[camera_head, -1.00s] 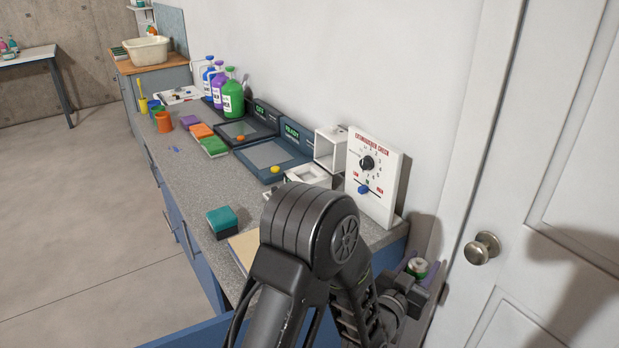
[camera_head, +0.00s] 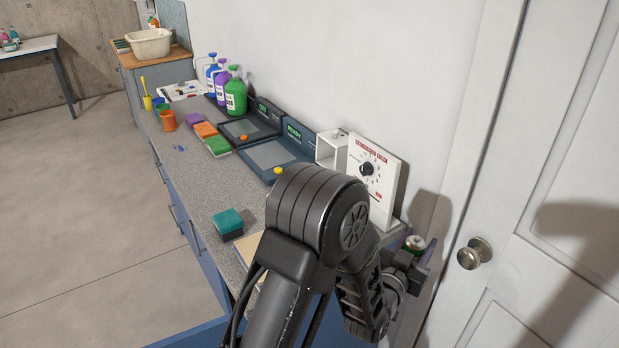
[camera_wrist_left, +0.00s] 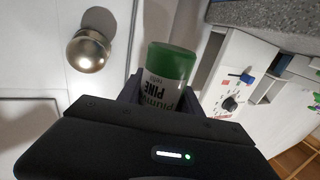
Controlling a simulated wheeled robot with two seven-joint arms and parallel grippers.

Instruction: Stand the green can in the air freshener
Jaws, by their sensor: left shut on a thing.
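The green can (camera_wrist_left: 168,82) has a green top and a white label reading PINE. It is between the fingers of my left gripper (camera_head: 416,247), which is shut on it. In the head view the can (camera_head: 415,241) shows only in part, beyond my arm and in front of the wall by the door. A white open-fronted housing (camera_head: 331,148), which looks like the air freshener, stands on the counter against the wall, left of the dial panel. The can is apart from it, to its right. My arm hides part of the counter before the housing. My right gripper is out of view.
The white dial panel (camera_head: 374,180) stands at the counter's near end, between can and housing. A door with a round knob (camera_head: 474,253) is close on the right. Dark scales, bottles (camera_head: 236,97) and sponges (camera_head: 228,222) occupy the counter (camera_head: 190,185).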

